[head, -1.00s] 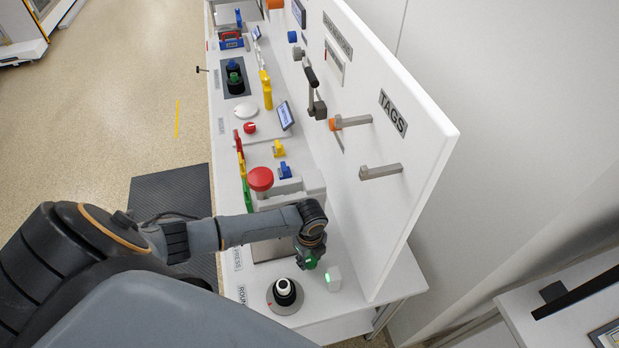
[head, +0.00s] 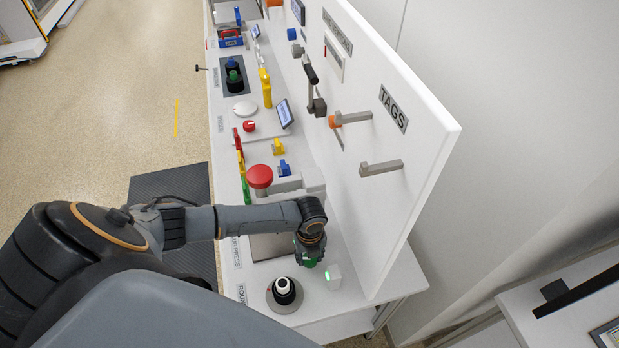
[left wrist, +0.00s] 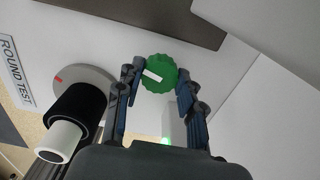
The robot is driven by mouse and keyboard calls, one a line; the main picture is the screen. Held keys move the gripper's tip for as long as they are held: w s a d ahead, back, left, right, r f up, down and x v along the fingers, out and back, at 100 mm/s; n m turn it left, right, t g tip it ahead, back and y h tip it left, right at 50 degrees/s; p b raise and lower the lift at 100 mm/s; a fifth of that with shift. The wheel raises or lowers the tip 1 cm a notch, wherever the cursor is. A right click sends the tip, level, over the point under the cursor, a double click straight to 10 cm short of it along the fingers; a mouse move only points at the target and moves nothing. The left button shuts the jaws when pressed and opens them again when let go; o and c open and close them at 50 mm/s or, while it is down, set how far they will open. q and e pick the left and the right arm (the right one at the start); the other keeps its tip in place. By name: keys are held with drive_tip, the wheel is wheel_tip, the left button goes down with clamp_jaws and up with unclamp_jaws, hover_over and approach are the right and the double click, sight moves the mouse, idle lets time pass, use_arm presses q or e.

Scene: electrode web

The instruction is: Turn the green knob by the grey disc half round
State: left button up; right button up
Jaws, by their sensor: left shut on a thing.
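The green knob (head: 311,263) stands on the white bench near its front end. In the left wrist view the knob (left wrist: 158,78) has a ridged rim and a white pointer mark, which points to the left and slightly up. My left gripper (left wrist: 156,84) is shut on the knob, with one finger on each side of it. In the head view my left gripper (head: 309,251) covers much of the knob from above. The grey disc (head: 288,309) lies beside the knob, with a black, white-topped cylinder standing on it and a red mark. My right gripper is in neither view.
A small white block (head: 333,276) with a green light stands close beside the knob. A white upright panel (head: 400,180) with pegs rises along the bench's right side. A red mushroom button (head: 260,176) stands farther back, beyond my left forearm.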

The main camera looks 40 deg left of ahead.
use_arm(q)
drive_tip(key=shift+s+d+f, duration=0.1)
drive_tip(key=shift+s+d, duration=0.1)
drive_tip(key=shift+s, duration=0.05)
drive_tip(key=o, duration=1.2)
drive_tip(key=shift+w, duration=0.15)
drive_tip(key=shift+a, duration=0.15)
